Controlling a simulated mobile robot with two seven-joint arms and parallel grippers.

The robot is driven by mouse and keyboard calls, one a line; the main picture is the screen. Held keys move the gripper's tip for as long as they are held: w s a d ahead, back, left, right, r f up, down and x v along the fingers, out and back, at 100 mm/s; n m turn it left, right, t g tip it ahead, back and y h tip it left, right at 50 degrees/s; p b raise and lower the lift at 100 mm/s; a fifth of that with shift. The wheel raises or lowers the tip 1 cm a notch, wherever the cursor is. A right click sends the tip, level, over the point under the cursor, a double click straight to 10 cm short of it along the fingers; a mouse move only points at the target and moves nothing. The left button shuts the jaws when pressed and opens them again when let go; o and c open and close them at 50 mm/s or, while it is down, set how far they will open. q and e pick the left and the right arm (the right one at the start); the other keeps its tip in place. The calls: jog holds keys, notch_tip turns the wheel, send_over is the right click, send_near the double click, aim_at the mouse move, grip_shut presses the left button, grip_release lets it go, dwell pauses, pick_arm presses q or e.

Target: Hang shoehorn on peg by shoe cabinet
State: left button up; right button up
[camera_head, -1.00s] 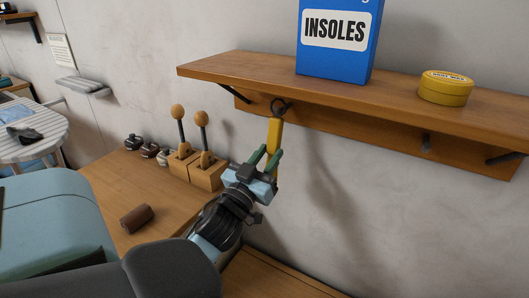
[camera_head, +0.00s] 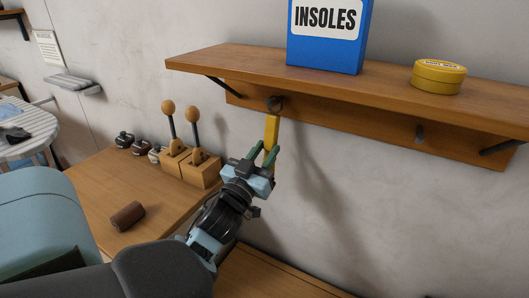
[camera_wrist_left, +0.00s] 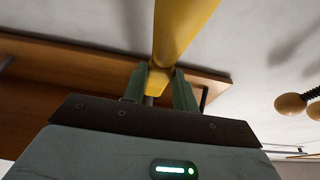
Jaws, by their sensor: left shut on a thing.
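The yellow shoehorn (camera_head: 271,132) hangs upright in my left gripper (camera_head: 264,160), with a dark ring (camera_head: 275,103) at its top. My left gripper is shut on its lower visible part. The ring shows in front of the wooden backboard under the shelf; I cannot tell whether it is around a peg there. A grey peg (camera_head: 420,133) sticks out of the backboard farther right. In the left wrist view the shoehorn (camera_wrist_left: 182,28) passes between the green fingers of my left gripper (camera_wrist_left: 158,85). My right gripper is not in view.
The wooden shelf (camera_head: 210,61) carries a blue insoles box (camera_head: 325,52) and a yellow tin (camera_head: 438,77). Dark brackets support it. Below left, a wooden top (camera_head: 90,200) holds two blocks with ball-topped sticks (camera_head: 195,168), a brown cylinder (camera_head: 127,216) and small dark jars.

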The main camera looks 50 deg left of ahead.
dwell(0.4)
pick_arm(q)
jog(key=o, duration=1.1)
jog(key=shift+c, duration=0.2)
jog(key=shift+s+d+f, duration=0.1)
jog(key=shift+s+f, duration=0.15)
jog(key=shift+s, duration=0.1)
jog(key=b+v, duration=0.1)
jog(key=v, duration=0.6)
jog(key=shift+r, duration=0.15)
